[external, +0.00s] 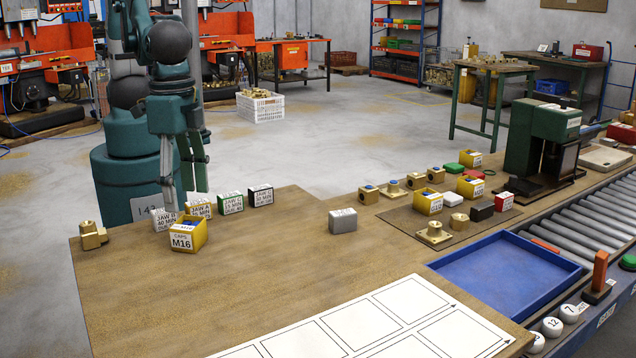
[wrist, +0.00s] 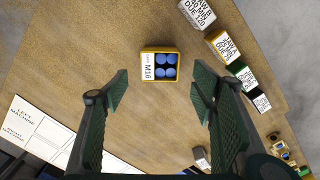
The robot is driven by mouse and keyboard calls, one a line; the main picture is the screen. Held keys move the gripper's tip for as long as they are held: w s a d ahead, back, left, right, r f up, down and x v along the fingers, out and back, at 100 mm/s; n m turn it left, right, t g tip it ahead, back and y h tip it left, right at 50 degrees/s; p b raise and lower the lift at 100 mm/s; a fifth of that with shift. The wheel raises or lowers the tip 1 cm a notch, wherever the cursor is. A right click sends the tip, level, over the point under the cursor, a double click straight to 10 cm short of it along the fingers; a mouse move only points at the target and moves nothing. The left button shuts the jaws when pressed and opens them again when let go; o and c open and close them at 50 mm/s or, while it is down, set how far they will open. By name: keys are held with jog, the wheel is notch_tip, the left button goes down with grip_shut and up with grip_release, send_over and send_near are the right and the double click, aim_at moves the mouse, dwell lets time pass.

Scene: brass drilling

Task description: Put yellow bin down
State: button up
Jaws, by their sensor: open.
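The yellow bin (external: 184,240), labelled M16, appears to stand upright on the wooden table near its back left. In the wrist view the yellow bin (wrist: 144,69) shows from above with several blue caps inside. My gripper (external: 184,196) is above the bin with its fingers pointing down. In the wrist view my gripper (wrist: 160,90) has its two fingers wide apart and nothing between them. The bin lies beyond the fingertips, roughly centred between them, and is not touched.
A row of labelled boxes (external: 231,203) stands close behind and right of the bin. A brass fitting (external: 92,236) is at the left edge. A grey box (external: 343,220) stands mid-table. A white sheet (external: 365,322) with outlined rectangles lies at the front. The table between is clear.

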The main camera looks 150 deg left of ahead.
jog(key=shift+r, duration=1.65)
jog(key=s+r+m+t, duration=0.7)
jog(key=s+r+m, duration=0.2)
jog(key=r, duration=0.6)
jog(key=shift+s+r, duration=0.15)
jog(key=shift+s, duration=0.45)
jog(key=shift+o, duration=0.5)
